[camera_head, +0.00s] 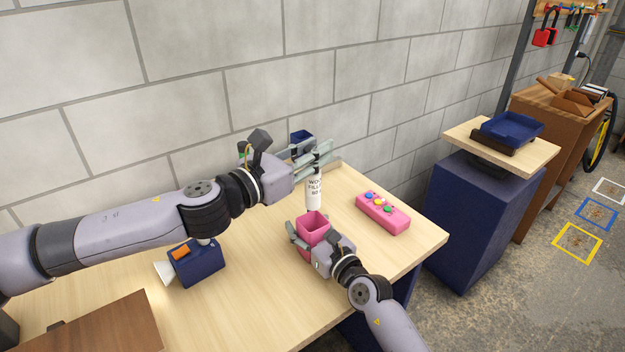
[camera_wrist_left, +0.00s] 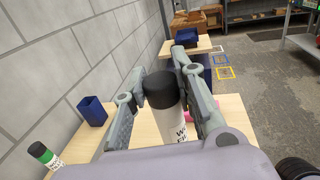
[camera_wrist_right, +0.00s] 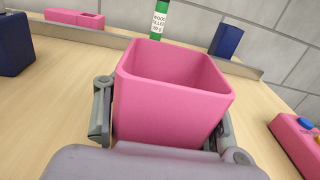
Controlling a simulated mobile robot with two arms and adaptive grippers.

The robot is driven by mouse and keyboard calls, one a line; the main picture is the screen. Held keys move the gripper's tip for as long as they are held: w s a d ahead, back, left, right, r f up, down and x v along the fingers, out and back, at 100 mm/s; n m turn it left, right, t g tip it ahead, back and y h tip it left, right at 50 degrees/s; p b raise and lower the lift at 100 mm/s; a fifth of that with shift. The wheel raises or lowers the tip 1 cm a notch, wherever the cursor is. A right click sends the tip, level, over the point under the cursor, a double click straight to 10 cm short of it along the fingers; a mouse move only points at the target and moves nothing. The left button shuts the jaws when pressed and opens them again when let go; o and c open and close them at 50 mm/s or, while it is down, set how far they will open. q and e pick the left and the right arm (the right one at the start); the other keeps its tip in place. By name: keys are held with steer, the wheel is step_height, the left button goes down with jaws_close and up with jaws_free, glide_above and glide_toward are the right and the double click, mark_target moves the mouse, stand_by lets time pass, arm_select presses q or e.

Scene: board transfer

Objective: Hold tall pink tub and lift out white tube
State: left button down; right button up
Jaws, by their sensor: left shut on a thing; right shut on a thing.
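The tall pink tub (camera_head: 314,224) stands on the wooden table in the head view; its open inside looks empty in the right wrist view (camera_wrist_right: 175,110). My right gripper (camera_head: 308,243) is shut on the tub, with a finger on either side of it. The white tube (camera_head: 313,190), with printed text and a black cap, hangs upright from my left gripper (camera_head: 318,160), its lower end just above the tub's rim. In the left wrist view the fingers (camera_wrist_left: 168,100) hold the tube (camera_wrist_left: 172,125) close below its black cap.
A pink box with coloured buttons (camera_head: 382,212) lies right of the tub. A blue container (camera_head: 300,138) stands behind my left gripper. A navy box with an orange part (camera_head: 196,262) is at left. Another tube, with a green band (camera_wrist_right: 160,20), stands behind the tub.

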arm_select(q)
steer(key=shift+r, duration=2.15)
arm_select(e)
steer(key=o, duration=1.3)
